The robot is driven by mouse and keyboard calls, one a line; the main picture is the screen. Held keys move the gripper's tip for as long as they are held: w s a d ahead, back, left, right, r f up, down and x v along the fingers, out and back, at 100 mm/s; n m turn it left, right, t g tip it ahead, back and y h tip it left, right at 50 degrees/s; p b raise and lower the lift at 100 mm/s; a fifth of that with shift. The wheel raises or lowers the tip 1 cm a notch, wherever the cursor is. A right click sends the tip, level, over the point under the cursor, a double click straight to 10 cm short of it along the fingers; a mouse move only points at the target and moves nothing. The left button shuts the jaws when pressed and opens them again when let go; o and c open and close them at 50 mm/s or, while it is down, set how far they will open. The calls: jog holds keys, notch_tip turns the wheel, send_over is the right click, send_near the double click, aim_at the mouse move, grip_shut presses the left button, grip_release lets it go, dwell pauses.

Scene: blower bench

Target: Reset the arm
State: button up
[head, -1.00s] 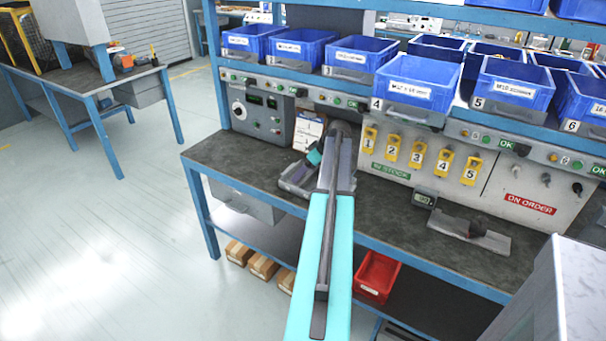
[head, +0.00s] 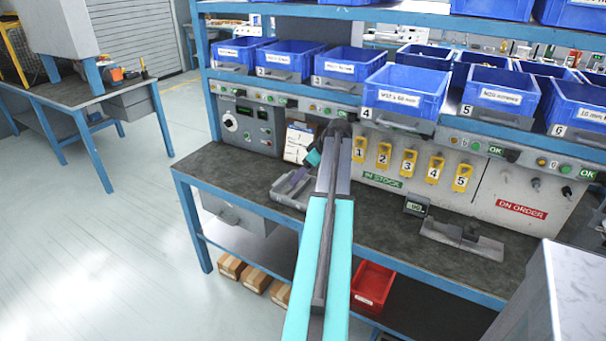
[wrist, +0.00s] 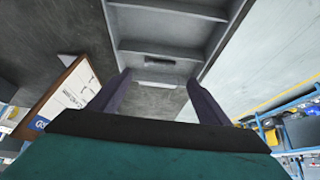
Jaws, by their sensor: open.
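My arm reaches out over the bench (head: 225,166) in the head view. My gripper (head: 297,178) hangs at its far end, partly behind the arm, low over or at a grey tray (head: 284,199) on the left part of the bench. In the wrist view my gripper (wrist: 160,95) has its two dark purple fingers spread wide, with nothing between them. The grey tray with ridges across it (wrist: 168,30) lies beyond the fingertips. I cannot tell whether the fingers touch it.
A clipboard (head: 298,143) leans behind the tray, close to my gripper. Blue bins (head: 403,92) fill the shelf above the bench. A small display (head: 416,206) and a grey fixture (head: 462,240) stand to the right. A grey cabinet (head: 566,290) is at the lower right.

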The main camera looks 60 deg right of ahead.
dwell(0.3)
jog(key=w+a+r+y+p, duration=0.15)
jog(key=w+a+p, duration=0.45)
jog(key=w+a, duration=0.6)
jog(key=w+a+f+g+y+b, duration=0.1)
jog(key=w+a+f+g, duration=0.1)
jog(key=a+f, duration=0.95)
jog(key=w+a+f+g+y+b, duration=0.1)
jog(key=w+a+f+g, duration=0.15)
jog(key=a+f, duration=0.85)
jog(key=s+a+f+g+b, duration=0.1)
jog(key=s+a+f, duration=0.2)
jog(key=a+f, duration=0.3)
jog(key=s+a+f+g, duration=0.1)
jog(key=s+a+f, duration=0.2)
jog(key=a, duration=0.5)
jog(key=s+a+f+g+b, duration=0.1)
jog(key=s+a+f+g, duration=0.15)
jog(key=a+f, duration=0.35)
jog(key=s+a+f+g+h+b, duration=0.1)
jog(key=s+a+f, duration=0.3)
jog(key=s+a, duration=0.3)
jog(key=s+a+f+g+h+b, duration=0.1)
jog(key=s+a+f, duration=0.4)
jog(key=s, duration=1)
jog(key=shift+a+g+h, duration=0.5)
jog(key=shift+a+h, duration=0.15)
jog(key=shift+a, duration=0.6)
